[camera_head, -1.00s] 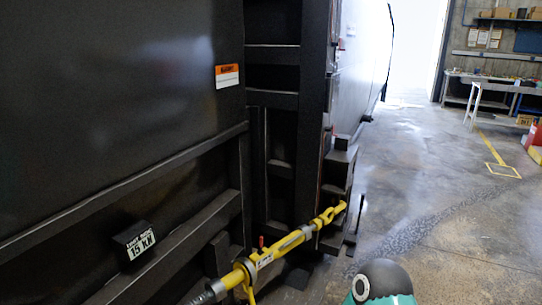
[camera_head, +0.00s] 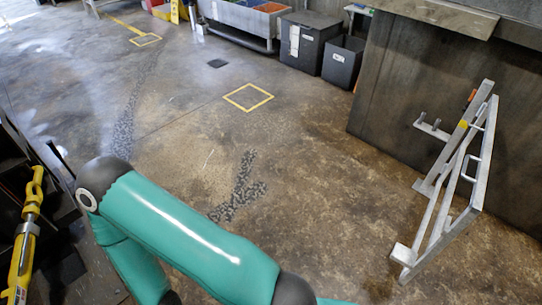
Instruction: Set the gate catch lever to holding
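I cannot make out a gate catch lever in this view. A yellow rod-like tensioner (camera_head: 25,240) stands at the left edge, beside the dark machine frame (camera_head: 12,165); its lower end is cut off by the picture. A teal arm of mine with dark joints crosses the lower middle and hides the floor behind it. Neither of my grippers shows, so I cannot see what they hold.
A grey metal frame (camera_head: 455,180) stands at the right by a dark wall panel (camera_head: 390,95). Dark bins (camera_head: 305,45) and a trough on legs (camera_head: 240,22) stand at the back. The concrete floor (camera_head: 300,160) between is clear, with yellow squares marked on it.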

